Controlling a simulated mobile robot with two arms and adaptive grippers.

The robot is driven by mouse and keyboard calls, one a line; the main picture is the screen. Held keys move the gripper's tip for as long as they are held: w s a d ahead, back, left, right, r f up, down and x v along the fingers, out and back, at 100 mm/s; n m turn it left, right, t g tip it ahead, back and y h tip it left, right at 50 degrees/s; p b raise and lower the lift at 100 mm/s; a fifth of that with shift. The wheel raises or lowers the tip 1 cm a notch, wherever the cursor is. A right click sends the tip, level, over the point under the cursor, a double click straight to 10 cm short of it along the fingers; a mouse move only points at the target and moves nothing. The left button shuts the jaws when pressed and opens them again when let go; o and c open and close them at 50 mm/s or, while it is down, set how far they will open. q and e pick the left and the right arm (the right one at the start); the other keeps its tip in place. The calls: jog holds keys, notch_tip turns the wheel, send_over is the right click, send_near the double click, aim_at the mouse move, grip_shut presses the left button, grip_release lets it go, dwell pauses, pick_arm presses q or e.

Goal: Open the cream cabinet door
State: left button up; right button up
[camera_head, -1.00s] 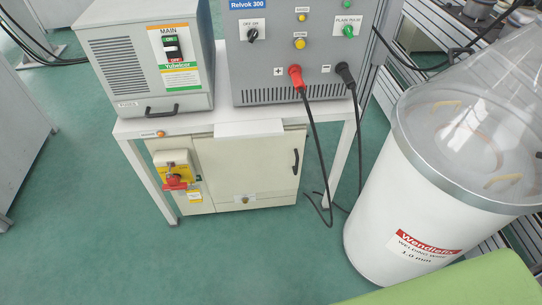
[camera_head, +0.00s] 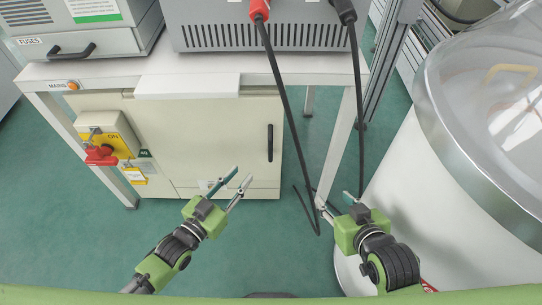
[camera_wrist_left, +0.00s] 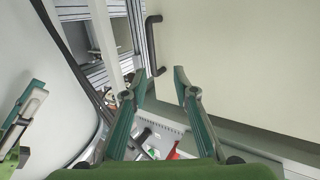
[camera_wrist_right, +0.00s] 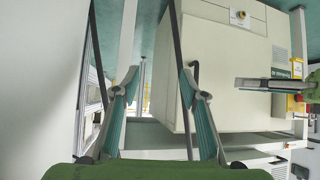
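The cream cabinet door (camera_head: 205,135) is shut, under the white table. Its black vertical handle (camera_head: 270,143) is near the door's right edge; the handle (camera_wrist_left: 152,45) also shows in the left wrist view. My left gripper (camera_head: 239,177) is open and empty, in front of the door and lower left of the handle in the head view. My right gripper (camera_head: 337,203) is to the right of the cabinet, near the table's right leg. It shows open and empty in the right wrist view (camera_wrist_right: 160,75).
A yellow switch box with a red knob (camera_head: 101,155) is left of the door. Red-plugged and black cables (camera_head: 287,120) hang right of the handle. A large white wire drum (camera_head: 430,200) stands at the right. The table leg (camera_head: 340,150) is close to my right gripper.

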aim_at(269, 144)
pick_arm(q)
jog(key=shift+h, duration=0.6)
jog(key=w+d+b, duration=0.1)
jog(key=w+d, duration=0.1)
jog(key=w+d+r, duration=0.1)
jog(key=w, duration=0.1)
jog(key=w+d+r+b, duration=0.1)
jog(key=w+d, duration=0.1)
jog(key=shift+d+b, duration=0.35)
jog(key=b+x, duration=0.1)
jog(key=x, duration=0.4)
jog(key=shift+w+d, duration=0.1)
jog(key=shift+w, duration=0.2)
jog(key=shift+w+d+r, duration=0.1)
jog(key=shift+w+d, duration=0.05)
jog(key=shift+w, duration=0.05)
pick_arm(e)
jog(key=w+a+r+t+y, duration=0.1)
jog(key=r+t, duration=0.4)
jog(key=r, duration=0.5)
jog(key=w+a+r+t+y, duration=0.2)
jog(key=r+t, duration=0.3)
jog(key=r, duration=0.5)
jog(key=shift+w+a+r, duration=0.3)
jog(key=shift+w+a, duration=0.1)
jog(key=shift+w, duration=0.25)
pick_arm(q)
grip_shut()
